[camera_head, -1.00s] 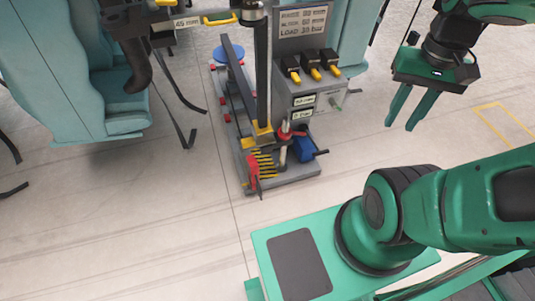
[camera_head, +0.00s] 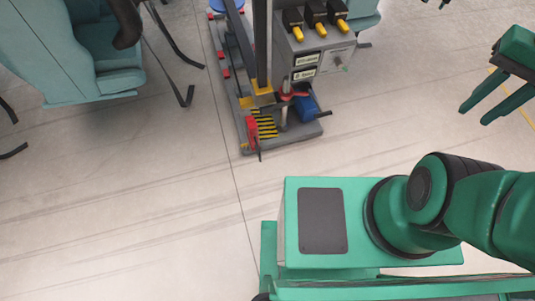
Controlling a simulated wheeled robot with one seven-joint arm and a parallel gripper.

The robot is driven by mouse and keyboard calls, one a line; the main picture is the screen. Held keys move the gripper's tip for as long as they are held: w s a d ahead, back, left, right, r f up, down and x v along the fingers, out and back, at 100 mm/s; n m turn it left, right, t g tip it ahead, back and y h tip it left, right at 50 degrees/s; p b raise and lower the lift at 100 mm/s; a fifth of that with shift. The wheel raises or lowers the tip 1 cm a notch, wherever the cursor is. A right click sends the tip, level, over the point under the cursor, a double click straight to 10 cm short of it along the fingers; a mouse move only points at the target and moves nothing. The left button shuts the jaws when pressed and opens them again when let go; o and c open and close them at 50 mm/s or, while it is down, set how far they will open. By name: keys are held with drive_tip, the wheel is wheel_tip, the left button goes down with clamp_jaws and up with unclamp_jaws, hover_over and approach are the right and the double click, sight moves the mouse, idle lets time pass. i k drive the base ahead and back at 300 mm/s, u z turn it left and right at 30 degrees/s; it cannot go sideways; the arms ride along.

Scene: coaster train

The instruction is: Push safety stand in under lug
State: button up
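A grey wheeled stand unit (camera_head: 305,134) stands on the floor at the top middle, with its upper part cut off by the picture edge. A dark upright post (camera_head: 262,45) rises from a yellow foot (camera_head: 262,99) on it. A red part (camera_head: 252,130) sits at its front left corner beside yellow-black stripes (camera_head: 265,124). I cannot tell which part is the safety stand, and no lug can be made out. My gripper (camera_head: 474,116) is at the far right, fingers apart and empty, well away from the unit.
A control box (camera_head: 318,45) with several yellow-tipped switches rises from the unit. A blue motor-like part (camera_head: 306,104) sits at its right. A teal train seat (camera_head: 85,60) with hanging dark straps (camera_head: 180,60) is at the left. The floor (camera_head: 140,210) in front is clear.

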sight(252, 128)
drive_tip(key=u, duration=0.05)
drive_tip(key=k, duration=0.9)
drive_tip(key=u, duration=0.55)
drive_tip(key=i, duration=1.05)
drive_tip(key=z, duration=0.05)
